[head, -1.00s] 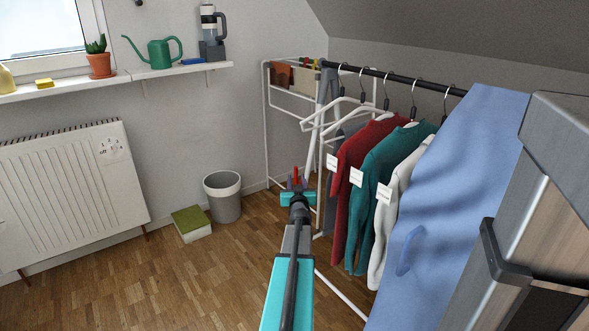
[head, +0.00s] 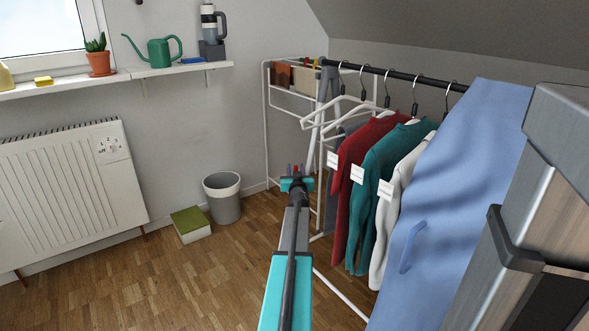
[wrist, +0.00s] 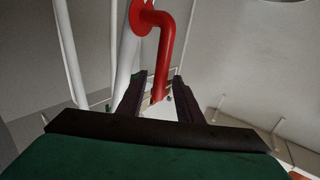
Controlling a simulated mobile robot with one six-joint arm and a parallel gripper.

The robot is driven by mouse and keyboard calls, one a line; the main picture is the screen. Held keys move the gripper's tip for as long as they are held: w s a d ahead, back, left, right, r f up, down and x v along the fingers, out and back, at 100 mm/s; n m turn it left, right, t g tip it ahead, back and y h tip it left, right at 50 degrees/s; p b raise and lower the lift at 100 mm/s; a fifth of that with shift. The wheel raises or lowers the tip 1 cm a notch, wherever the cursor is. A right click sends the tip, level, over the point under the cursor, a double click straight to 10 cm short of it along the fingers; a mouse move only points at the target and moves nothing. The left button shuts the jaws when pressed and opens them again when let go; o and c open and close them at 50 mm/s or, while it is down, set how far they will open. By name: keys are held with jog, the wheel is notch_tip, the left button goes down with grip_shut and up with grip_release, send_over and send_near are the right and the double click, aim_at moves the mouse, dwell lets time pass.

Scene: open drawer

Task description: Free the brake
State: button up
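A red cranked lever (wrist: 162,58) shows in the wrist view. Its round hub sits on a white post (wrist: 128,48), and its arm bends downward. My gripper (wrist: 158,82) is open, with one dark finger on each side of the lever's lower end. The lever looks to lie between or just beyond the fingertips; I cannot tell the depth, and no contact is visible.
A red sweater (head: 350,185), a teal sweater (head: 378,190) and a white one (head: 392,220) hang close to the right of my arm. A bin (head: 226,205) and a box (head: 190,225) stand left.

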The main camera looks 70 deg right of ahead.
jog(key=shift+b+x, duration=0.35)
jog(key=shift+x, duration=1.35)
grip_shut()
